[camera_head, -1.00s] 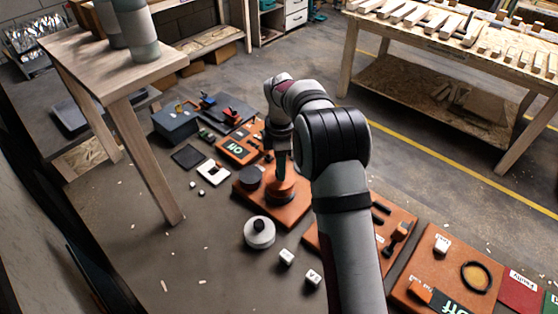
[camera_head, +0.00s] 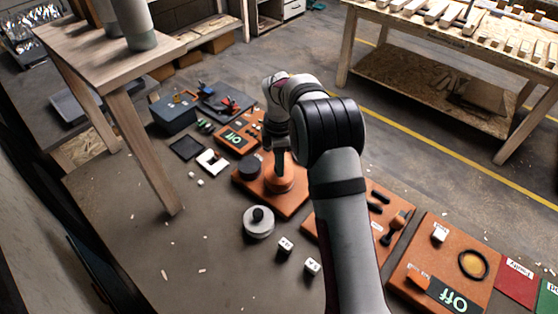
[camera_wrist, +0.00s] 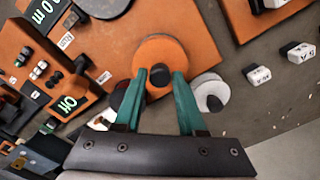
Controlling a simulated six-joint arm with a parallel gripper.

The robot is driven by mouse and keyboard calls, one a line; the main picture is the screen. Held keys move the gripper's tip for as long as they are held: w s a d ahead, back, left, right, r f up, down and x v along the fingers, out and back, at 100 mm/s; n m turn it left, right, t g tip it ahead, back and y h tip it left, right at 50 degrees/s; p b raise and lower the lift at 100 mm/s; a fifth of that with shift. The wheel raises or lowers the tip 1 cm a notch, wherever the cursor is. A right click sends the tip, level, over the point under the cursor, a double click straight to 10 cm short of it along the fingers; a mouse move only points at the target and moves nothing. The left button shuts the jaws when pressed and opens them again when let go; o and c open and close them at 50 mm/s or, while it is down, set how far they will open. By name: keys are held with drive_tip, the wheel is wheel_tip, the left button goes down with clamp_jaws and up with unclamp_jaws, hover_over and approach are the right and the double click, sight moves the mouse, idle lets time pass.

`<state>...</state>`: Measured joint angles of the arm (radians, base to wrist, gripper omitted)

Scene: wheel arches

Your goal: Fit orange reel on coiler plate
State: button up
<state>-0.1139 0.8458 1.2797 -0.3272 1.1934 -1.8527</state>
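The orange reel (camera_head: 279,181) lies flat on an orange board, the coiler plate (camera_head: 293,205), in the middle of the head view. In the wrist view the reel (camera_wrist: 160,50) shows as a round disc with a dark knob at its centre. My gripper (camera_head: 279,168) points straight down over the reel. In the wrist view its two teal fingertips (camera_wrist: 160,76) stand apart on either side of the knob, with little space between. The reel's underside is hidden, so I cannot see how it sits on the plate.
A dark disc (camera_head: 249,166) sits on the same board. A grey-white reel with a black knob (camera_head: 258,223) and white labelled blocks (camera_head: 286,246) lie on the grey surface nearby. Other orange boards (camera_head: 440,270) stand to the right, and a blue-grey box (camera_head: 173,114) at the back left.

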drive_tip(key=o, duration=0.4)
drive_tip(key=shift+c, duration=0.2)
drive_tip(key=shift+r, duration=0.1)
wheel_tip(320, 180, up, 16)
drive_tip(key=s+d+r+m, duration=0.2)
drive_tip(key=s+r+m, duration=0.2)
drive_tip(key=s+m, duration=0.6)
drive_tip(key=s+f+m+y, duration=0.1)
drive_tip(key=s+f+m, duration=0.2)
drive_tip(key=s+m, duration=0.4)
drive_tip(key=s+f+m, duration=0.4)
drive_tip(key=s+m, duration=0.3)
drive_tip(key=s, duration=1.2)
drive_tip(key=shift+s+d+f+y, duration=0.15)
drive_tip(key=shift+s+y, duration=0.2)
drive_tip(key=shift+y, duration=0.05)
